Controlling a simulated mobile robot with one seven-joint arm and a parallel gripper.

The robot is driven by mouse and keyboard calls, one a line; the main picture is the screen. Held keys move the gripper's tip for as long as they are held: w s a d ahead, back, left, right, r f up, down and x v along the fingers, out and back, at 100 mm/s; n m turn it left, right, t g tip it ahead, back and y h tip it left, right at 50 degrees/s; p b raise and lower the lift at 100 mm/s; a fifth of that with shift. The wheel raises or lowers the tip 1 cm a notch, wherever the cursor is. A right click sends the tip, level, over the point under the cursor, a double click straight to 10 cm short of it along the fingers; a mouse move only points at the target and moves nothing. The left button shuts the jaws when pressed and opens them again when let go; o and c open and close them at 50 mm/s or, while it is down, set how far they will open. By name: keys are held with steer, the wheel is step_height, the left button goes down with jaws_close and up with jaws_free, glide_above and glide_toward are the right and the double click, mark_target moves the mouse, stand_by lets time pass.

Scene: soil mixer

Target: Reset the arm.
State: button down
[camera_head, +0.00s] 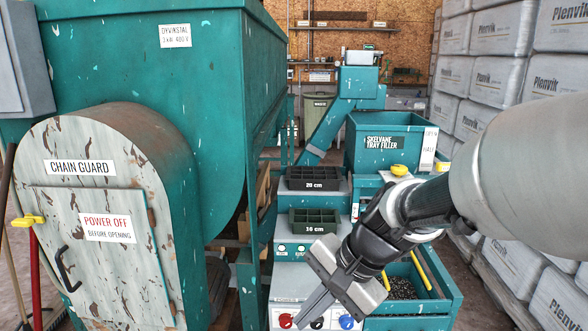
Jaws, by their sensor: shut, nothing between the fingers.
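My arm comes in from the right side of the head view. My gripper (314,306) hangs in the lower middle, pointing down and left, shut and empty. It is in front of the control panel of the tray filler (383,142), with its tip near the red knob (286,321), the black knob (317,322) and the blue knob (346,322). Whether it touches the panel cannot be told.
A big teal mixer with a chain guard (100,230) fills the left. A teal bin with dark granules (402,289) is beside my gripper. Stacked Plenvik bags (500,45) line the right.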

steer(key=s+d+r+n+t+h, duration=0.45)
steer(key=s+d+r+n, duration=0.25)
steer(key=s+d+n, duration=0.3)
step_height(320, 180, up, 20)
steer(key=d+m+p, duration=0.1)
steer(key=p, duration=1.8)
steer(key=shift+d+f+g+h, duration=0.25)
steer(key=shift+d+g+h, duration=0.1)
steer(key=shift+h, duration=0.1)
